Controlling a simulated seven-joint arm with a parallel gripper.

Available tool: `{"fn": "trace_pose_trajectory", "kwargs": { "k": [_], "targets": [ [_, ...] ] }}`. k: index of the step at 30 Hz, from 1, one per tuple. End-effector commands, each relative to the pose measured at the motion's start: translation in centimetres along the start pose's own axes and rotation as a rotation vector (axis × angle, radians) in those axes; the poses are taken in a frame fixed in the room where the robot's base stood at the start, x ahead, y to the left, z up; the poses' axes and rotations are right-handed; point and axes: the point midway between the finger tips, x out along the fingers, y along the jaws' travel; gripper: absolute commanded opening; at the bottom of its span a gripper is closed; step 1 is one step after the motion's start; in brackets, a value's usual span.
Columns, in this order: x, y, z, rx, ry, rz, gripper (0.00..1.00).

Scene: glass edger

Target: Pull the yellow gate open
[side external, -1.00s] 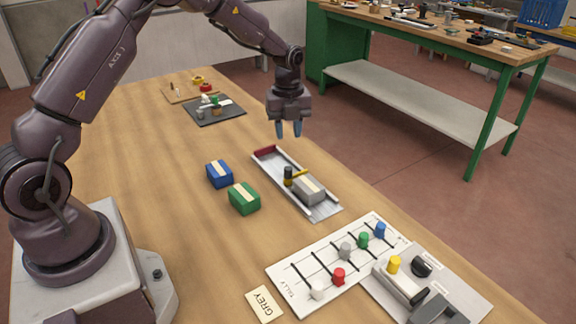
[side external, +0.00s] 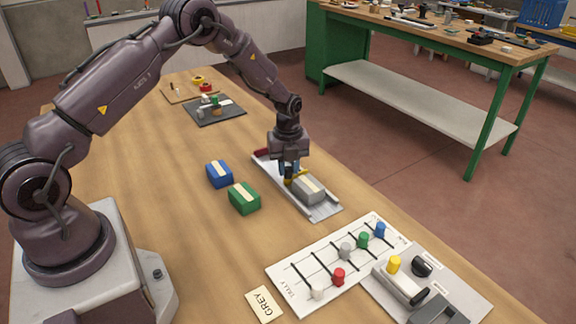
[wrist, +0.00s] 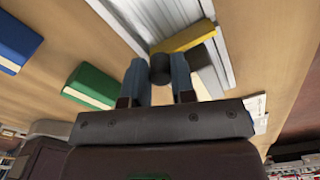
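The yellow gate (wrist: 188,37) is a bar set across the channel tray (side external: 322,212), with a dark round knob (wrist: 160,69) at one end. In the side view only a small part of the yellow gate (side external: 300,175) shows below my gripper. My gripper (side external: 290,177) is lowered at the gate, pointing down. In the wrist view its two blue fingers (wrist: 157,80) stand apart, one on each side of the knob; whether they touch it cannot be told. A grey block (side external: 309,188) lies in the tray in front of the gate.
A blue block (side external: 219,174) and a green block (side external: 244,198) sit left of the tray. A white tally board (side external: 326,280) with coloured pegs and a grey fixture plate (side external: 455,285) lie at the front. A dark mat (side external: 232,117) with small parts lies farther back.

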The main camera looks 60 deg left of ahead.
Motion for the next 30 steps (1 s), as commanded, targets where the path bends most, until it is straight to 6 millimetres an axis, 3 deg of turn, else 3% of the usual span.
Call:
{"fn": "trace_pose_trajectory", "kwargs": {
  "k": [1,3,10,21,30],
  "targets": [
    [0.0,0.0,0.0,0.0,0.0,0.0,0.12],
    [0.0,0.0,0.0,0.0,0.0,0.0,0.0],
    [0.0,-0.4,0.2,0.001,0.001,0.0,0.0],
    [0.1,-5.2,2.1,0.001,0.001,-0.002,0.0],
    [0.0,-6.4,2.7,-0.001,0.0,0.001,0.0]
  ]
}}
